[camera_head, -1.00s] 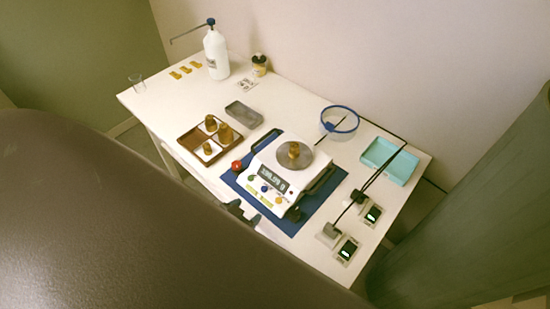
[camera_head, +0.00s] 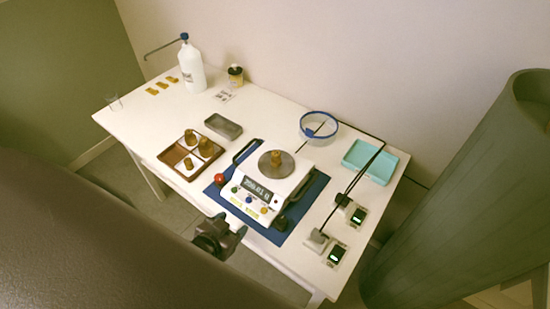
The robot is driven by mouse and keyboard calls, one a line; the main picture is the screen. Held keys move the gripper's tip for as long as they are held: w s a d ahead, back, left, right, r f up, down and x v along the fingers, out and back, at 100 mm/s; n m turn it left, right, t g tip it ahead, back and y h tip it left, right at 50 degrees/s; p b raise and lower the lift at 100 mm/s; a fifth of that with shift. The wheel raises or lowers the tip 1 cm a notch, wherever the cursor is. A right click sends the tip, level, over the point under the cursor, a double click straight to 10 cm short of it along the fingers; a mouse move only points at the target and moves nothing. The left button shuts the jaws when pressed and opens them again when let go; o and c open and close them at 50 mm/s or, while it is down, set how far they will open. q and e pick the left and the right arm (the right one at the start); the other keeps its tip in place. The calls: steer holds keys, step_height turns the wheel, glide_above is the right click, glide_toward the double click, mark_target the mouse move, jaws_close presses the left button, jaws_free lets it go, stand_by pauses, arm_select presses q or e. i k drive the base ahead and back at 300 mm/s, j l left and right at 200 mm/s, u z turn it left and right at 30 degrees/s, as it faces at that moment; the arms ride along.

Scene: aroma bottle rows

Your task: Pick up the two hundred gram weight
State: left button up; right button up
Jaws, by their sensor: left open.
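A brass weight (camera_head: 276,158) stands on the round grey pan of the white balance (camera_head: 266,205), whose display is lit but too blurred to read surely. More brass weights sit in the brown compartment tray (camera_head: 170,157) to the left: a large one (camera_head: 205,147), one behind it (camera_head: 190,137) and a small one (camera_head: 188,163). I cannot read any mass marking. My left gripper (camera_head: 232,227) is open and empty at the table's front edge, in front of the balance and apart from all weights. My right gripper is not in view.
A white pump bottle (camera_head: 190,70) stands at the back left.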

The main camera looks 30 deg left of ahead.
mark_target(276, 160)
steer(key=k+j+u, duration=0.2)
steer(key=j, duration=2.8)
steer(key=i, duration=0.15)
